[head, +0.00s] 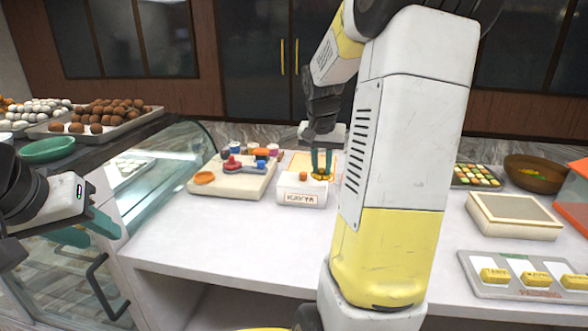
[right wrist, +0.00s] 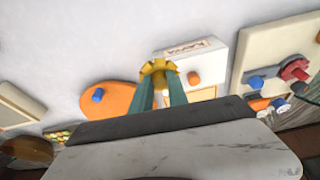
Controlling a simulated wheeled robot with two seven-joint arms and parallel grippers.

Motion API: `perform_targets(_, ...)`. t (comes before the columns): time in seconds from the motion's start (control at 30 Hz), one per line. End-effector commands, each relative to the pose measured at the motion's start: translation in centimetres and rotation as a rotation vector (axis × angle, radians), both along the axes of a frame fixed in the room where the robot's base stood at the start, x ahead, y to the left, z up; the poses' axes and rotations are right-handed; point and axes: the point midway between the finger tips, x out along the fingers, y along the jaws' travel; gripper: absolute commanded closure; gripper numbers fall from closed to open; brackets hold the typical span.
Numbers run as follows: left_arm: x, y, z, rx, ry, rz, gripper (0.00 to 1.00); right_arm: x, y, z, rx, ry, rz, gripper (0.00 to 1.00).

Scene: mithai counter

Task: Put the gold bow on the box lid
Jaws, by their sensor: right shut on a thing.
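My right gripper (head: 322,172) is shut on the gold bow (right wrist: 158,68), a yellow ruffled piece between the teal fingertips. In the head view the bow (head: 320,178) is at the back right edge of a white box (head: 287,196) labelled KAVYA. In the right wrist view, the bow overlaps the edge of this box (right wrist: 208,65); I cannot tell whether it touches. A small orange piece (head: 303,176) is on the box top. An orange-edged pale panel (head: 296,158) lies behind the box, partly hidden. My left gripper (head: 98,232) is open and empty, left of the counter.
A cream board (head: 230,187) with red, blue and orange pieces stands left of the box. An orange disc (right wrist: 118,100) with a blue piece lies near the bow. A cream box (head: 514,216) and a tray of yellow bars (head: 510,291) stand at right. The front counter is clear.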

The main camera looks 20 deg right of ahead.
Motion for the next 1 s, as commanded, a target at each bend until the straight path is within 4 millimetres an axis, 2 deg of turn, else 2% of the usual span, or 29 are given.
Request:
perform_targets(0.03, 0.0, 0.0, 0.0, 0.000, 0.000, 0.000, 0.64, 1.4, -0.4, -0.2, 0.000, 0.001, 0.000, 1.00)
perform_targets(0.1, 0.0, 0.0, 0.0, 0.000, 0.000, 0.000, 0.64, 2.9, -0.9, -0.4, 0.001, 0.001, 0.000, 1.00)
perform_targets(0.2, 0.0, 0.0, 0.0, 0.000, 0.000, 0.000, 0.64, 4.5, -1.3, -0.5, 0.000, 0.000, 0.001, 1.00)
perform_targets(0.47, 0.0, 0.0, 0.0, 0.000, 0.000, 0.000, 0.64, 6.3, -1.8, -0.7, 0.000, 0.000, 0.000, 1.00)
perform_targets(0.7, 0.0, 0.0, 0.0, 0.000, 0.000, 0.000, 0.64, 6.2, -1.9, -4.0, 0.001, 0.001, -0.001, 1.00)
perform_targets(1.0, 0.0, 0.0, 0.0, 0.000, 0.000, 0.000, 0.64, 6.3, -1.8, -4.2, 0.000, -0.001, 0.000, 1.00)
